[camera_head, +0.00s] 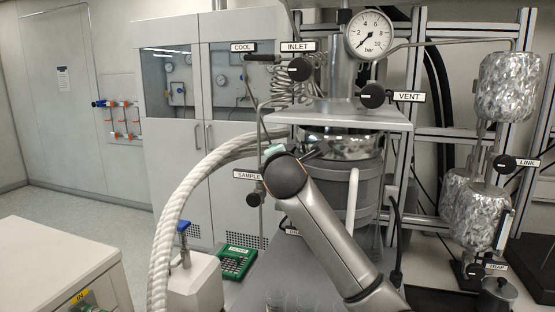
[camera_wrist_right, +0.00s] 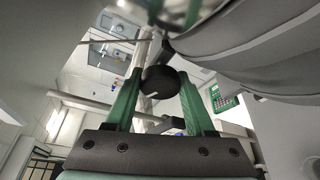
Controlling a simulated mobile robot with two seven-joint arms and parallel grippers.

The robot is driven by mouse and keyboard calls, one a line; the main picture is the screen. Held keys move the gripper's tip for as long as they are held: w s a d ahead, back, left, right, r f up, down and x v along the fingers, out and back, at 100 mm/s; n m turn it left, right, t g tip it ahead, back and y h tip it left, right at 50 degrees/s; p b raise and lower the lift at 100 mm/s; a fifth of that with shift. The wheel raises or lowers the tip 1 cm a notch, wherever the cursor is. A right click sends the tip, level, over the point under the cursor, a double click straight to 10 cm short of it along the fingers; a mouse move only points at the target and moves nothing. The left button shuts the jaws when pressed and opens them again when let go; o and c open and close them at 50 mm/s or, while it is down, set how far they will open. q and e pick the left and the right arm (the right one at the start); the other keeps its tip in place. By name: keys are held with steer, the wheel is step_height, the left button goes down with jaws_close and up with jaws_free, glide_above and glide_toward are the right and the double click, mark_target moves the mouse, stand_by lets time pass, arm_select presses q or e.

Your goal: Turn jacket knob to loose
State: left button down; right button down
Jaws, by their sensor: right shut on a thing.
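In the right wrist view a round black knob (camera_wrist_right: 160,83) with a white mark sits between the two green fingers of my right gripper (camera_wrist_right: 161,76), which is shut on it. No label can be read on this knob there. In the head view my right arm reaches up from the lower right to the front of the reactor vessel (camera_head: 366,193). Only a teal bit of my right gripper (camera_head: 275,149) shows past the dark wrist joint, and the held knob is hidden. No jacket label can be read. My left gripper is not in view.
Black knobs labelled INLET (camera_head: 299,69), VENT (camera_head: 372,95), SAMPLE (camera_head: 256,199) and LINK (camera_head: 504,163) are around the reactor. A pressure gauge (camera_head: 369,35) is on top. A thick white hose (camera_head: 186,201) curves left of my arm. Floor is clear at left.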

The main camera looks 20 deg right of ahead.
steer(key=shift+n+g+h, duration=0.3)
steer(key=shift+n+g, duration=0.2)
steer(key=shift+n, duration=0.4)
steer(key=shift+d, duration=0.1)
steer(key=c, duration=0.5)
jaws_free()
steer(key=b+v, duration=0.3)
steer(key=v, duration=0.9)
steer(key=shift+s+r, duration=0.15)
steer(key=shift+s, duration=0.1)
